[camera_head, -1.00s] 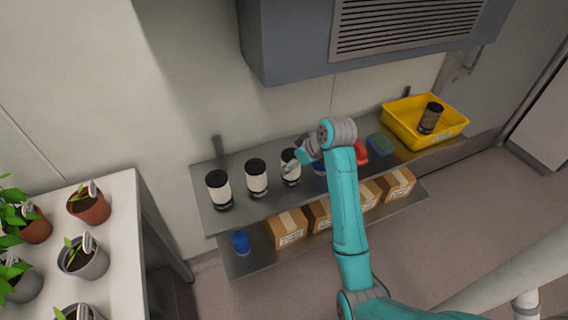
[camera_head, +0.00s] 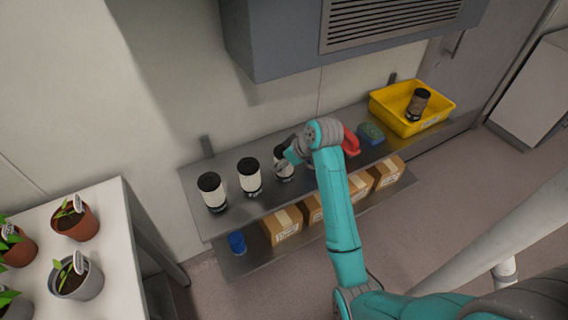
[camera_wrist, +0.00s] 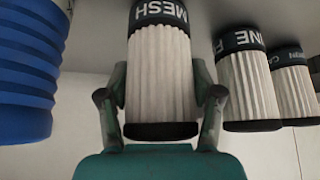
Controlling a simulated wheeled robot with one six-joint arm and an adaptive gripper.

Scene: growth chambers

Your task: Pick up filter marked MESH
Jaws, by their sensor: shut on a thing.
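The filter marked MESH (camera_wrist: 160,70) has a white pleated body, a black end and a dark label band. In the wrist view it sits between the two fingers of my gripper (camera_wrist: 160,88), which is shut on it. In the head view the same filter (camera_head: 283,170) is at the right end of a row of similar filters on the metal shelf (camera_head: 235,213). My gripper (camera_head: 292,154) reaches it from the right and partly hides it. I cannot tell whether it is clear of the shelf.
Other filters (camera_head: 249,177) (camera_head: 211,192) stand to the left; in the wrist view, one filter (camera_wrist: 248,85) is close beside MESH. A blue ribbed object (camera_wrist: 25,65) is on its other side. A yellow bin (camera_head: 390,119) holds a dark filter (camera_head: 417,104). A grey wall unit (camera_head: 275,45) overhangs.

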